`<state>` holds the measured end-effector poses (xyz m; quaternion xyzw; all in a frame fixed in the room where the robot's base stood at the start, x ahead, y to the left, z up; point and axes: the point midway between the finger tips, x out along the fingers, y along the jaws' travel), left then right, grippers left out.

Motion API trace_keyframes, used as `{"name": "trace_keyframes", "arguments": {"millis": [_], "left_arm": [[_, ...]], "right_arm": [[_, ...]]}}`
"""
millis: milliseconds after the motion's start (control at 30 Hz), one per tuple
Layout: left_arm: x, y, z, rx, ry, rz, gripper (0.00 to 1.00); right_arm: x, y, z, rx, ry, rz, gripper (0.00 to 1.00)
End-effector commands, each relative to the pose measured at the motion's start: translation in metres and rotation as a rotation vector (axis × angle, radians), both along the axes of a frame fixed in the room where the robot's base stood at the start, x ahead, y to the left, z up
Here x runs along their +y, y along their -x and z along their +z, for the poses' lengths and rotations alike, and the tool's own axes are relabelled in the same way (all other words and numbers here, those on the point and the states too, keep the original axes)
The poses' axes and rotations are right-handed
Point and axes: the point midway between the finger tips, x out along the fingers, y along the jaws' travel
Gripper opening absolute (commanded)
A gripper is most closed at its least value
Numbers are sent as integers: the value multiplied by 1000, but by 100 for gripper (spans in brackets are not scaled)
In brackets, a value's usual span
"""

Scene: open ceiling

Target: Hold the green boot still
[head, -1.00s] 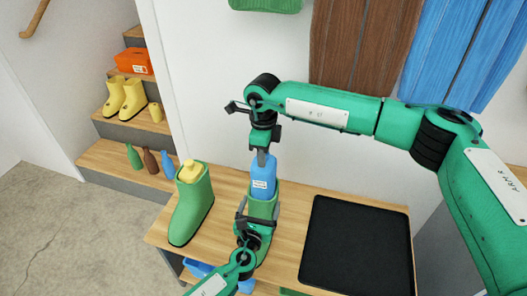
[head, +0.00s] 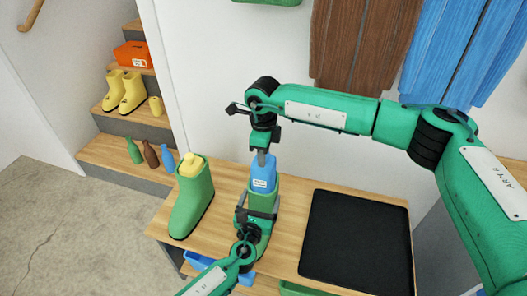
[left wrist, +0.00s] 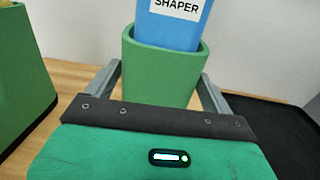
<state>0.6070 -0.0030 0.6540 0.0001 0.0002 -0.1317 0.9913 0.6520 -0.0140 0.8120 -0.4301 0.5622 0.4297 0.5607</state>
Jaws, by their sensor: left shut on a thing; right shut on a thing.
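One green boot (head: 265,190) stands upright on the wooden bench (head: 290,215). My left gripper (head: 262,208) is shut on this boot from the front. In the left wrist view its fingers lie on either side of the boot (left wrist: 158,85). A blue shaper (head: 262,173) is partly inside the boot's opening, and its label reads SHAPER in the left wrist view (left wrist: 185,28). My right gripper (head: 262,158) is shut on the top of the blue shaper from above. The boot's lower part is hidden by my left gripper.
Another green boot (head: 190,205) with a yellow shaper (head: 191,166) stands to the left on the bench. A black tray (head: 355,240) lies to the right. Steps at the left hold yellow boots (head: 125,92), an orange box (head: 133,55) and small bottles (head: 150,154).

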Motion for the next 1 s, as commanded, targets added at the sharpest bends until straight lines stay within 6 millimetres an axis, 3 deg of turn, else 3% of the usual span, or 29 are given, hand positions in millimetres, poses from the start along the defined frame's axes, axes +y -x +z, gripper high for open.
{"name": "trace_keyframes", "arguments": {"millis": [1000], "left_arm": [[0, 0, -1, 1, 0, 0, 50]], "right_arm": [[0, 0, -26, 0, 0, 0, 0]]}}
